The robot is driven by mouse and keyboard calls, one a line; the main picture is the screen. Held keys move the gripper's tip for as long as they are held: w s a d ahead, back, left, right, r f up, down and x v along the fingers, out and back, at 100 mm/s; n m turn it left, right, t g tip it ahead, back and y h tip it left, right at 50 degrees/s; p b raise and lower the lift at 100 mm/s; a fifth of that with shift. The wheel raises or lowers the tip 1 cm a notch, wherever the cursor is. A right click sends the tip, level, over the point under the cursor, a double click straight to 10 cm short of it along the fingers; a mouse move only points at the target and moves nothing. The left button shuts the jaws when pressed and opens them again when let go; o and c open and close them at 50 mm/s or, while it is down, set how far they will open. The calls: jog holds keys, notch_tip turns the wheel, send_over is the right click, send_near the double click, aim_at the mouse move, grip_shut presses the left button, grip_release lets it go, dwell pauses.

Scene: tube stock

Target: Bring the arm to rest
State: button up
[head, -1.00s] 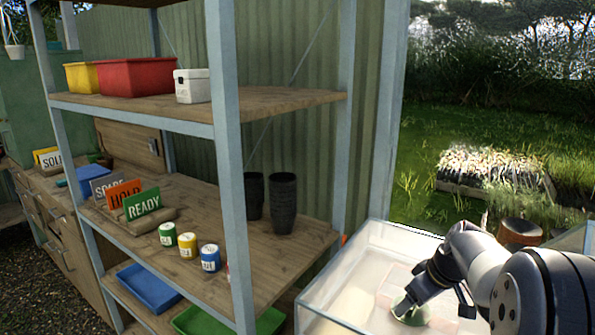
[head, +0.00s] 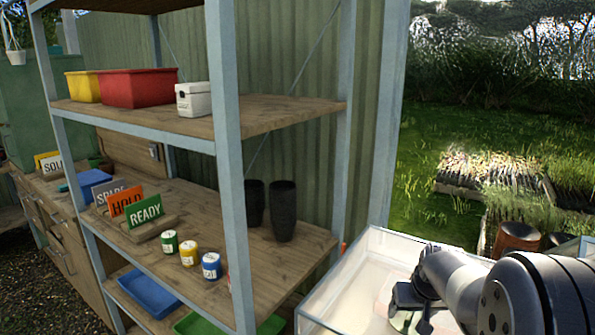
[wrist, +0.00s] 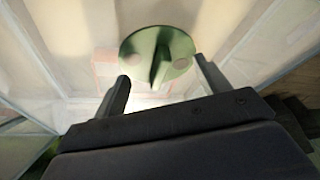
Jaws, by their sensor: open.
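My gripper (wrist: 163,74) is open, with one finger on each side of the wrist view. A round green disc with an upright fin (wrist: 160,58) shows beyond and between the fingertips, apparently apart from them. In the head view my gripper (head: 412,306) is over the inside of a clear-walled case with a pale floor (head: 352,287), at the lower right. My arm reaches in from the right edge. There the gripper hides most of the green disc.
A metal-framed shelf rack stands left of the case, its near post (head: 228,150) close by. It holds black pots (head: 283,212), small labelled tins (head: 190,253), a green READY sign (head: 145,211) and a red bin (head: 138,88). Open grass lies beyond the case.

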jog(key=shift+a+m+g+h, duration=0.15)
jog(key=shift+m+h, duration=0.4)
jog(key=shift+m, duration=0.95)
jog(key=shift+a+m+g+h, duration=0.1)
jog(key=shift+m+g+h, duration=0.3)
jog(key=shift+m, duration=1.1)
jog(key=shift+v, duration=1.15)
